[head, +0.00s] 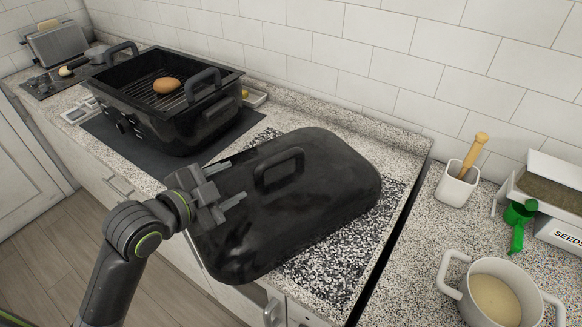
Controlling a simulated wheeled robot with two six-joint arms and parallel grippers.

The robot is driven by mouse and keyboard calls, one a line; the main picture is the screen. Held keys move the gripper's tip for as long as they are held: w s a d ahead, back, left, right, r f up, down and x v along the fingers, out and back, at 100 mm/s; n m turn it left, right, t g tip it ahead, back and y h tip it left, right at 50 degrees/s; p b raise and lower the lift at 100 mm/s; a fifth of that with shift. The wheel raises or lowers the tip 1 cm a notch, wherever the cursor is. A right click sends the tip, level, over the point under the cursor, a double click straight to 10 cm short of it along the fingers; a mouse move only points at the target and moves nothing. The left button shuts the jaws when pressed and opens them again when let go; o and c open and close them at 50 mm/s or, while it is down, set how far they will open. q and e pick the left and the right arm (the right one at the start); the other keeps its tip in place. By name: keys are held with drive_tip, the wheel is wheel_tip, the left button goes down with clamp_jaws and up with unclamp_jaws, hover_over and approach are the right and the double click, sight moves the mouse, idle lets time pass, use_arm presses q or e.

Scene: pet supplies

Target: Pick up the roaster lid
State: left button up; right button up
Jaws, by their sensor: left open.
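The black roaster lid (320,197) lies on the speckled counter in the middle of the head view, with its raised handle (279,168) on top. My left gripper (234,181) is open and empty over the left part of the lid, to the left of the handle. The fingers point toward the handle, and a gap shows between them and it. I cannot tell whether they touch the lid's surface. The black roaster (185,128) stands uncovered behind and left of the lid. My right gripper is not in view.
A brown, egg-shaped item (166,85) sits on the roaster's rack. A white pot (494,296), a green scoop (517,227), a seed box (562,236) and a white cup (457,187) with a wooden-handled tool stand at right. A tiled wall (400,50) runs behind the counter.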

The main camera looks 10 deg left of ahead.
sight(271, 163)
use_arm(q)
drive_tip(key=b+x, duration=0.2)
drive_tip(key=x, duration=0.8)
drive_tip(key=shift+p, duration=0.35)
drive_tip(key=shift+w+d+f, duration=0.25)
drive_tip(key=shift+w+f, duration=0.05)
drive_tip(key=shift+w, duration=0.35)
drive_tip(key=shift+w+d+f+p, duration=0.2)
drive_tip(key=shift+w+p, duration=0.15)
drive_tip(key=shift+w, duration=0.2)
drive_tip(key=shift+p+x, duration=0.5)
drive_tip(key=shift+x, duration=1.45)
drive_tip(key=shift+s+a+f, duration=0.1)
drive_tip(key=shift+f, duration=0.1)
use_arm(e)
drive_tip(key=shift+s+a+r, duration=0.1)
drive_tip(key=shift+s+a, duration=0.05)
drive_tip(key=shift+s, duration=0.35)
use_arm(q)
drive_tip(key=shift+c, duration=0.4)
